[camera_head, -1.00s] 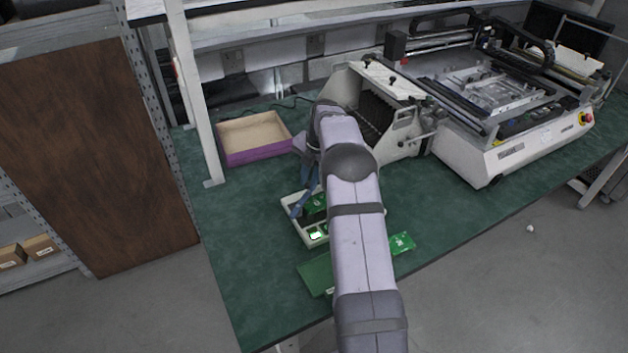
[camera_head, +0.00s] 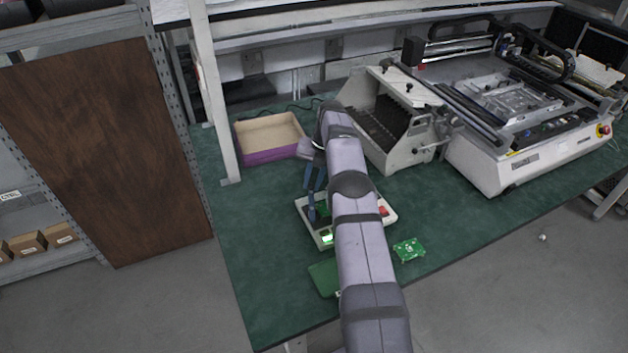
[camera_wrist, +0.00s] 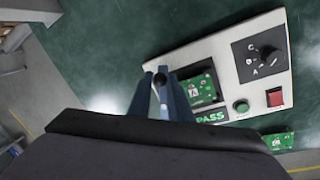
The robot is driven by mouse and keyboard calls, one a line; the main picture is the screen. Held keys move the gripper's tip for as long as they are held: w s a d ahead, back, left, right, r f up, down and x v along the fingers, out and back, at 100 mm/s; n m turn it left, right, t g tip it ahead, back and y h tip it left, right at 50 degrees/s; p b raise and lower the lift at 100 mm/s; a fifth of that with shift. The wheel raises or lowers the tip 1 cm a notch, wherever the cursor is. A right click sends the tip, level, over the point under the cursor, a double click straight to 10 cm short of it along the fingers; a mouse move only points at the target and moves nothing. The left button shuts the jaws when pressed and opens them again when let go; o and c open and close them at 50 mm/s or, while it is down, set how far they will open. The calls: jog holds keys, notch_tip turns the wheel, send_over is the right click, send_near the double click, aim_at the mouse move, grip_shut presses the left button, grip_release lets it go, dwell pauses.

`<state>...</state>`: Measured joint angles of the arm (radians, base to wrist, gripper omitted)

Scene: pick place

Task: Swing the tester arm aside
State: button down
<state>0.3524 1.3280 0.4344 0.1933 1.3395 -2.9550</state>
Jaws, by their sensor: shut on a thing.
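The tester is a white box (camera_head: 303,207) on the green bench, partly hidden by my arm in the head view. In the wrist view the tester (camera_wrist: 225,50) shows a lettered black knob (camera_wrist: 260,58), a green button (camera_wrist: 241,106), a red button (camera_wrist: 275,97) and a lit green PASS display (camera_wrist: 210,117). A green circuit board (camera_wrist: 201,87) sits in its recess. My gripper (camera_wrist: 163,84) is at the tester's left end, beside the board, shut on a small dark round-ended part, apparently the tester arm (camera_wrist: 160,77). My fingers hide most of this arm.
A green board (camera_head: 409,249) lies right of my arm, and a green plate (camera_head: 324,277) lies in front of the tester. A purple-sided tray (camera_head: 268,155) stands behind. A white rack (camera_head: 395,150) and large machine (camera_head: 490,165) fill the back right. The left bench is clear.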

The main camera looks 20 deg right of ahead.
dwell(0.3)
jog(key=c, duration=1.6)
grip_release()
jog(key=shift+s+d+r, duration=0.1)
jog(key=shift+d+r, duration=0.1)
jog(key=shift+r, duration=1)
jog(key=shift+s+d+r, duration=0.15)
jog(key=shift+d+r, duration=0.05)
jog(key=shift+r, duration=1.05)
jog(key=shift+s+d+r, duration=0.1)
jog(key=shift+d+r, duration=0.1)
jog(key=shift+r, duration=1)
